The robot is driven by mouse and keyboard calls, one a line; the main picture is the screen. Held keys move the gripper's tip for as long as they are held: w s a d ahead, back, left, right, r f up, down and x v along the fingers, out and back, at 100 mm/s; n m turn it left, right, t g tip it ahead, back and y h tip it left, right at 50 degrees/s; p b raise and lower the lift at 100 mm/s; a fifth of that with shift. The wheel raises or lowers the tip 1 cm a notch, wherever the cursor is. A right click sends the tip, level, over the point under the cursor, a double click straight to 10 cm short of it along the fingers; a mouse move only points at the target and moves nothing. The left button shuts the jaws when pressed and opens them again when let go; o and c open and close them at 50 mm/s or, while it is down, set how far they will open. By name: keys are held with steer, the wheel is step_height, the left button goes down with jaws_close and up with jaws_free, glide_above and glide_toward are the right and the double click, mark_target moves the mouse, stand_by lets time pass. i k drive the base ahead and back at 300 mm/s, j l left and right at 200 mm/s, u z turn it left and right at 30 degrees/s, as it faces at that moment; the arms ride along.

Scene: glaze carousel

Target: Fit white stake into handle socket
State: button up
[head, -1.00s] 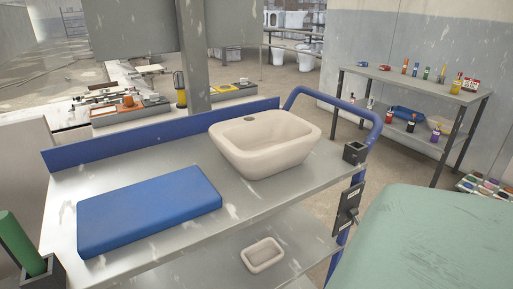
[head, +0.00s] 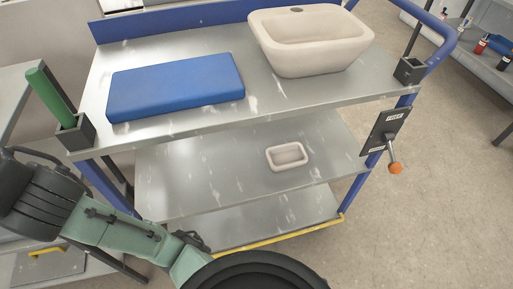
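I see no white stake in the view. A dark, square, open-topped socket (head: 410,70) sits at the right front corner of the cart, beside the blue handle (head: 436,48). No stake shows in it. A similar socket (head: 76,133) at the left front corner holds a green stake (head: 52,97), which leans to the left. My green and black arm crosses the lower left of the picture. My gripper's fingertips do not show.
The grey cart's top (head: 310,95) carries a blue slab (head: 176,86) and a cream basin (head: 312,52). A small cream dish (head: 287,156) lies on the shelf below. A lever with an orange knob (head: 395,168) projects from a plate at right. Floor at right is clear.

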mark_target(206, 170)
steer(key=u, duration=1.7)
steer(key=i+j+z, duration=0.1)
steer(key=i+z, duration=0.15)
steer(key=i, duration=0.2)
steer(key=i+j+z, duration=0.2)
steer(key=i, duration=0.25)
